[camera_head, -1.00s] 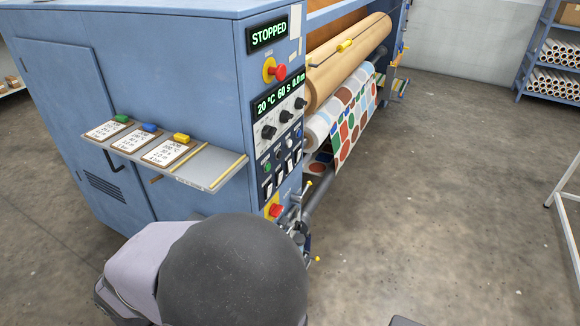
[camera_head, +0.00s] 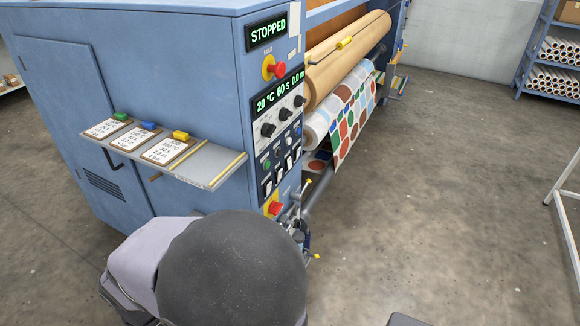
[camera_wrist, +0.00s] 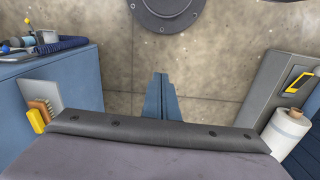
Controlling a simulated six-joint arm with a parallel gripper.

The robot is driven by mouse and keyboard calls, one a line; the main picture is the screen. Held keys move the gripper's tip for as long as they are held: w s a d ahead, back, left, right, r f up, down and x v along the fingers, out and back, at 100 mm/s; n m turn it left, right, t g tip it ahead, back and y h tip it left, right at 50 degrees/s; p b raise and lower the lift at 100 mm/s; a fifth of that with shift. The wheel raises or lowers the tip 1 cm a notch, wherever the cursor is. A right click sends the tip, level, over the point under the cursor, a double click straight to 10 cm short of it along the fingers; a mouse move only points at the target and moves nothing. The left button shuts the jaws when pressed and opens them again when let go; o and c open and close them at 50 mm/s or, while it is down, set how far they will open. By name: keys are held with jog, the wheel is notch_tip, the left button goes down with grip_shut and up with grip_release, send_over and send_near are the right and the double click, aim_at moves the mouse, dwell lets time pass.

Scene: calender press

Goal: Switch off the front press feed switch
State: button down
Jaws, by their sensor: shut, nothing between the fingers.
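The press (camera_head: 200,60) is a blue cabinet with rollers behind its control end. Its control panel (camera_head: 280,115) shows a lit display reading STOPPED and another reading 20 °C, 60 s, 0.0 m. A row of small black-and-white switches (camera_head: 279,176) sits low on the panel. Their labels and positions are too small to read, so I cannot tell which is the front press feed switch. My gripper (camera_wrist: 161,76) shows in the wrist view as two blue fingers, shut and empty, over the concrete floor. In the head view it is hidden or out of frame.
A red emergency button (camera_head: 279,71) is above the switches; another (camera_head: 274,208) is below them. A shelf (camera_head: 215,165) holding several cards juts from the cabinet's left side. Levers stand near the lower panel. Open floor (camera_head: 430,200) lies to the right.

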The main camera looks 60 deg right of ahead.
jog(key=s+d+f+m+g+y, duration=0.1)
jog(key=s+d+f+m+y, duration=0.1)
jog(key=s+d+f+m, duration=0.6)
jog(key=s+d+f+m+g+y, duration=0.1)
jog(key=s+d+f+m+y, duration=0.15)
jog(key=s+d+m, duration=0.5)
jog(key=s+d+f+t+h, duration=0.1)
jog(key=s+d+f+h, duration=0.1)
jog(key=s+d+f, duration=0.35)
jog(key=s+d+f+h+p, duration=0.1)
jog(key=s+d+f+h, duration=0.15)
jog(key=d, duration=0.65)
jog(key=s+d+f+t+h, duration=0.1)
jog(key=s+d+f+h, duration=0.15)
jog(key=d+f, duration=0.4)
jog(key=w+d+r+n+t+h, duration=0.1)
jog(key=w+d+r+t+h, duration=0.3)
jog(key=d, duration=0.6)
jog(key=w+d+r+h, duration=0.3)
jog(key=d+r, duration=0.2)
jog(key=d, duration=0.5)
jog(key=w+d+r+t+h, duration=0.1)
jog(key=w+r+t, duration=0.3)
jog(key=r, duration=0.5)
jog(key=w+d+r+t+h, duration=0.1)
jog(key=w+r+t, duration=0.4)
jog(key=r, duration=0.5)
jog(key=shift+w+d+r+h, duration=0.2)
jog(key=shift+w+h, duration=0.35)
jog(key=shift+h, duration=0.3)
